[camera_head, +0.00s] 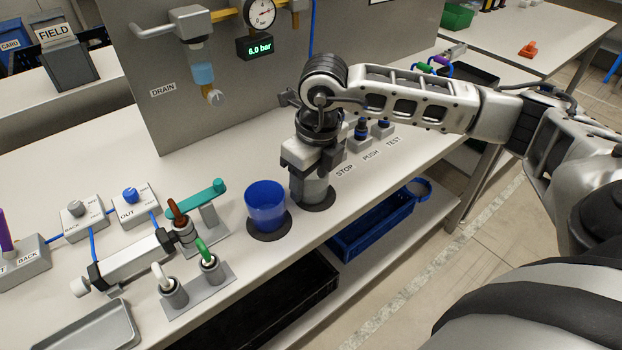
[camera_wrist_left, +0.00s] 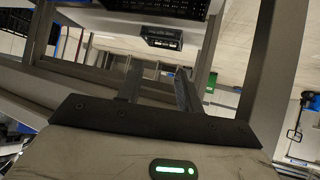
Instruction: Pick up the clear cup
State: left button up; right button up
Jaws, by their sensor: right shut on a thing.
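The clear cup (camera_head: 312,190) stands upright on a dark round pad near the front edge of the bench. My right gripper (camera_head: 308,166) points down over it and is shut on its upper part, which hides the rim. A blue cup (camera_head: 266,206) stands on its own dark pad just to the left, apart from the gripper. My left gripper (camera_wrist_left: 160,82) shows only in the left wrist view, with its two fingers apart and nothing between them.
A teal-handled valve (camera_head: 207,198) and a white cylinder (camera_head: 130,258) lie left of the cups. Push buttons (camera_head: 361,131) stand behind my right gripper. A blue crate (camera_head: 372,232) sits on the shelf below. The grey panel (camera_head: 240,85) rises behind.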

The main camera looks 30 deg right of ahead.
jog(key=shift+r, duration=0.45)
jog(key=s+d+r+b, duration=0.1)
jog(key=s+d+r, duration=0.1)
jog(key=s+r, duration=0.45)
jog(key=s+d+r+b, duration=0.2)
jog(key=s+d+r, duration=0.1)
jog(key=s+r, duration=0.3)
jog(key=w+a+f+n+g, duration=0.1)
jog(key=w+a+n, duration=0.3)
jog(key=n, duration=1.2)
jog(key=w+a+f+n+g, duration=0.1)
jog(key=w+a+f+n, duration=0.3)
jog(key=n, duration=1.2)
jog(key=w+a, duration=0.1)
jog(key=a, duration=0.3)
jog(key=shift+w+n+g, duration=0.25)
jog(key=shift+n+g, duration=0.15)
jog(key=shift+s+f, duration=0.15)
